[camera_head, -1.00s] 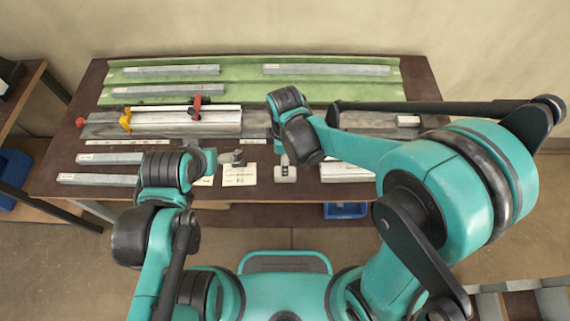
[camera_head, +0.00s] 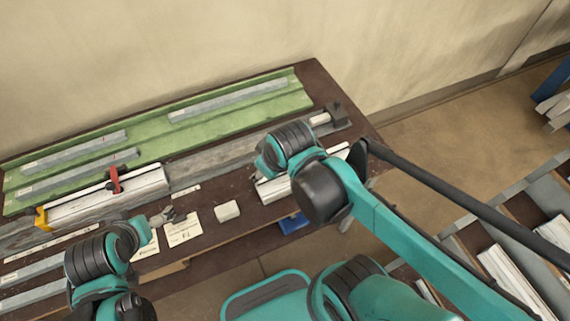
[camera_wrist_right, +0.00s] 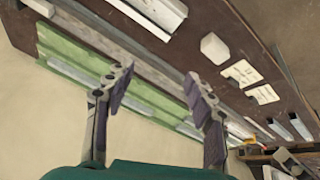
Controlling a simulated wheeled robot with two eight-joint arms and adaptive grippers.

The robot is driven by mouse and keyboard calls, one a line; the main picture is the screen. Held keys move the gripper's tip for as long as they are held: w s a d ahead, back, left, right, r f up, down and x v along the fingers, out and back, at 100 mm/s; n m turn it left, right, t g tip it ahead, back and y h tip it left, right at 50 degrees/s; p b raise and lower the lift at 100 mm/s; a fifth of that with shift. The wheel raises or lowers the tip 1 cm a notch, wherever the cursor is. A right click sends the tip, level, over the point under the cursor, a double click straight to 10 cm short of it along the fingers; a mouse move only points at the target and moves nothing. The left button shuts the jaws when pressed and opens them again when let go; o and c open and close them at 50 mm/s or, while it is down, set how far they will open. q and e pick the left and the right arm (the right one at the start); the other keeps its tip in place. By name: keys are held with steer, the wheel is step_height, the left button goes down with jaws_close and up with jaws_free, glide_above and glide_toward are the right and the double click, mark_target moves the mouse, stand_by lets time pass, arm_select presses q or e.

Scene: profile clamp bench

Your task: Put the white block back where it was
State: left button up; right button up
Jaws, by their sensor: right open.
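A small white block (camera_head: 227,211) lies on the bare brown table, to the right of a paper card; it also shows in the right wrist view (camera_wrist_right: 214,48). My right gripper (camera_wrist_right: 159,78) is open and empty, with its fingers apart above the bench near the grey rail and green mat. The block is beyond the fingers, not between them. In the head view my right wrist mostly hides that gripper. My left gripper (camera_head: 168,216) is low over the table by the paper cards, left of the block; its jaw gap is unclear.
A grey rail (camera_head: 200,171) carries a pale profile (camera_head: 110,196) with red and yellow clamps, and a small pale piece (camera_head: 320,119) at its right end. Behind it a green mat (camera_head: 215,113) holds several grey bars. Paper cards (camera_head: 180,230) lie in front.

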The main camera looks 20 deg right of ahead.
steer(key=d+m, duration=0.1)
steer(key=s+d+m+t, duration=0.1)
steer(key=m, duration=0.1)
steer(key=s+d+r+m+t, duration=0.1)
steer(key=d+m, duration=0.1)
steer(key=shift+d+h, duration=0.1)
steer(key=shift+h, duration=0.2)
step_height(320, 180, down, 5)
steer(key=b, duration=0.5)
steer(key=shift+s, duration=0.1)
stand_by(0.3)
